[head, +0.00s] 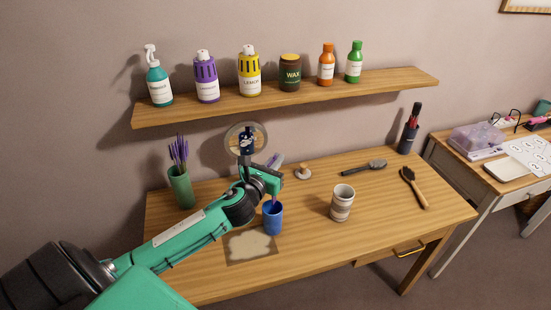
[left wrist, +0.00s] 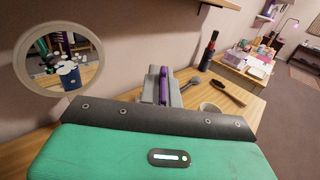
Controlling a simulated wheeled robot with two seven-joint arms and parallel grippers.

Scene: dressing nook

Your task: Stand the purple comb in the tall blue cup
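The blue cup (head: 273,219) stands upright on the desk, just below my left gripper in the head view. My left gripper (head: 274,162) points away from me above the desk, its green body hiding part of its fingers. In the left wrist view its grey fingers (left wrist: 163,88) are shut on the purple comb (left wrist: 164,84), which stands roughly upright between them. A small dark purple-blue piece shows between the gripper body and the cup's mouth; I cannot tell whether the comb's lower end is inside the cup. My right gripper is out of view.
A striped cup (head: 342,203) stands right of the blue cup. A green vase (head: 181,188) is at the left and a round mirror (head: 238,138) behind the gripper. Brushes (head: 414,188) lie at the right. A shelf (head: 290,98) with bottles hangs above.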

